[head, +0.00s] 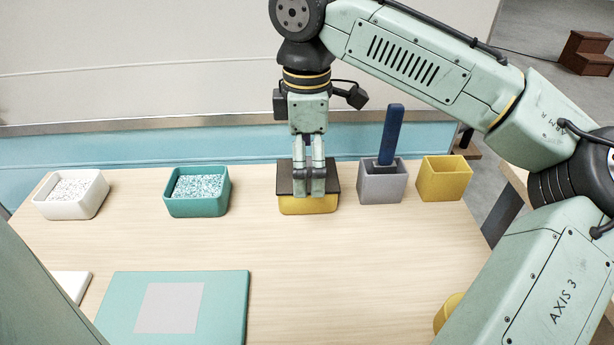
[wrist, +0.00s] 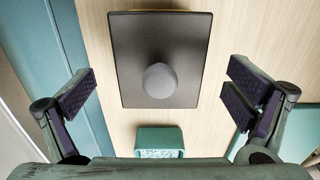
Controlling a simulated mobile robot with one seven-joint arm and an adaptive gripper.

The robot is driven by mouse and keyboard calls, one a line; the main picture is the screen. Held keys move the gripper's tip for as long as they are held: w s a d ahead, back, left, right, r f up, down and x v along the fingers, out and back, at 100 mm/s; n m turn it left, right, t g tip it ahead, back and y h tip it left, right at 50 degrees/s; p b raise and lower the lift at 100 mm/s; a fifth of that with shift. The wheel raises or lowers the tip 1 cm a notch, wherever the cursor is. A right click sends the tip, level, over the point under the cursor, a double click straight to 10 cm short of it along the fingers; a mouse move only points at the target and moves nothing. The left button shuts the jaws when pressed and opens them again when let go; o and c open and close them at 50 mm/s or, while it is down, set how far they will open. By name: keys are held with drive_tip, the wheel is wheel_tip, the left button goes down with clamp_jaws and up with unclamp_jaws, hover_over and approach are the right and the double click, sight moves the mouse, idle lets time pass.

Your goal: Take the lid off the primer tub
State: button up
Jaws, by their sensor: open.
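A yellow tub (head: 309,206) stands on the table with a dark flat lid (head: 286,180) on it. I take it as the primer tub, as it is the only lidded one. In the wrist view the lid (wrist: 130,60) is a dark rectangle with a round grey knob (wrist: 160,81); it hides nearly all of the tub. My gripper (head: 309,188) points down over the lid. In the wrist view my gripper (wrist: 162,97) is open and empty, its fingers wide apart to the left and right of the knob. The fingers hide the knob in the head view.
A grey box (head: 383,188) with an upright blue tool (head: 391,135) and an open yellow box (head: 444,184) stand close to the right. A teal tub (head: 197,206) and a white tub (head: 70,208), both with speckled contents, stand left. A teal board (head: 225,300) lies in front.

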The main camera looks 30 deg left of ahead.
drive_tip(key=shift+c, duration=0.4)
drive_tip(key=shift+f, duration=0.1)
clamp_jaws()
idle(0.8)
